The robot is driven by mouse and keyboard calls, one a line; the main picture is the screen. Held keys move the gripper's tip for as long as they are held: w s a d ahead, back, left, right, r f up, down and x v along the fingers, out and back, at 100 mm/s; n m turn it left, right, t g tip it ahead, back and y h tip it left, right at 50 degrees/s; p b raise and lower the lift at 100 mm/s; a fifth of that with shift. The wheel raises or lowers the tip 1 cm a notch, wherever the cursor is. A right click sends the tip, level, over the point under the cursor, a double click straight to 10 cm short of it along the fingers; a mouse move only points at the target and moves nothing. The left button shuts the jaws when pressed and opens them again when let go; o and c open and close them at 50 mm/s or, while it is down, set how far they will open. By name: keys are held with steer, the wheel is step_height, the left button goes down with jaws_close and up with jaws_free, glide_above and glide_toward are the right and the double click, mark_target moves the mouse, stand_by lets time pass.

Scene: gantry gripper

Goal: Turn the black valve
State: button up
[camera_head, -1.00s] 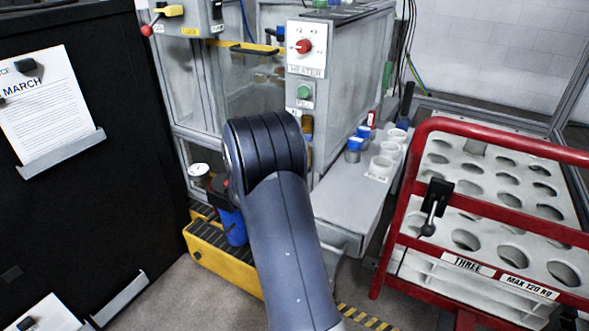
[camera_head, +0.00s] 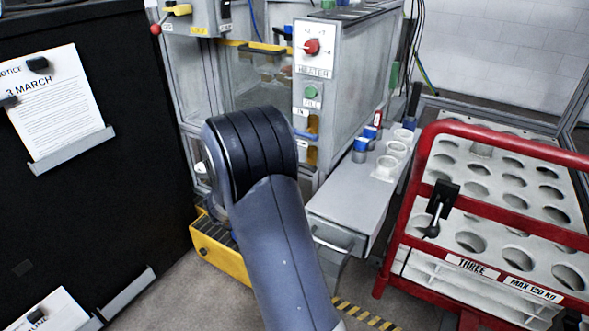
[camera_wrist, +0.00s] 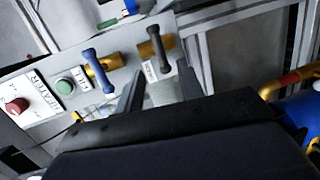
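The black valve handle (camera_wrist: 160,47) shows in the wrist view, on a brass fitting (camera_wrist: 146,48) on the panel side. A blue valve handle (camera_wrist: 97,70) on brass sits to its left. My gripper (camera_wrist: 163,74) is open, its two dark fingers apart. The black handle appears just beyond the fingertips, roughly between them, and I see no grip on it. In the head view my arm hides the gripper, and I cannot make out the black handle there.
The panel bears a red heater knob (camera_head: 312,46) and a green fill button (camera_head: 311,91). A grey shelf (camera_head: 345,205) with cups juts out at right. A red-framed rack (camera_head: 408,205) stands further right, and a black cabinet (camera_head: 100,150) at left.

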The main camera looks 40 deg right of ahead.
steer(key=v, duration=0.3)
steer(key=shift+d, duration=0.1)
steer(key=shift+d, duration=0.15)
steer(key=x, duration=1)
steer(key=shift+d, duration=0.25)
steer(key=shift+w+f+b, duration=0.15)
steer(key=shift+f+b, duration=0.05)
steer(key=shift+b, duration=0.5)
